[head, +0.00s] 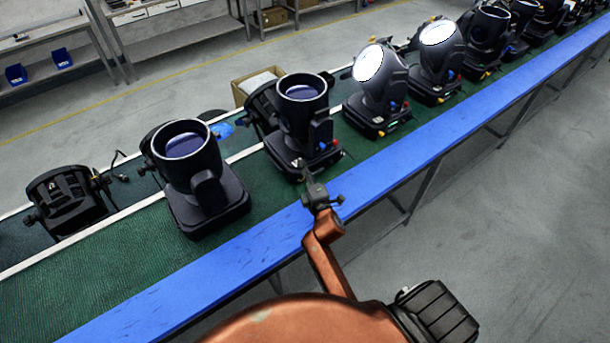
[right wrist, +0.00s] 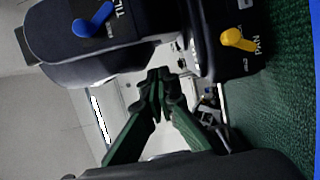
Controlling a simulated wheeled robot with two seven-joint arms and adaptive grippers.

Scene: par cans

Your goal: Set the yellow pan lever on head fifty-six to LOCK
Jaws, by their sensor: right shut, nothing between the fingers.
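The yellow pan lever (right wrist: 237,40) shows in the right wrist view on the dark base of a moving head, beside the word PAN. The small marks around it are too blurred to read. A blue lever (right wrist: 93,20) sits beside the word TILT. The head in front of my right arm (head: 304,105) stands upright on the green belt in the head view; I cannot read its number. My right gripper (head: 318,192) is close to its front base, shut and empty. In the wrist view its fingertips (right wrist: 158,85) are left of and below the yellow lever, apart from it. My left gripper is out of view.
A similar head (head: 190,170) stands to the left and lit heads (head: 378,85) stand to the right on the green belt (head: 90,275). A blue rail (head: 235,255) runs along its near edge. The floor (head: 510,220) at right is clear.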

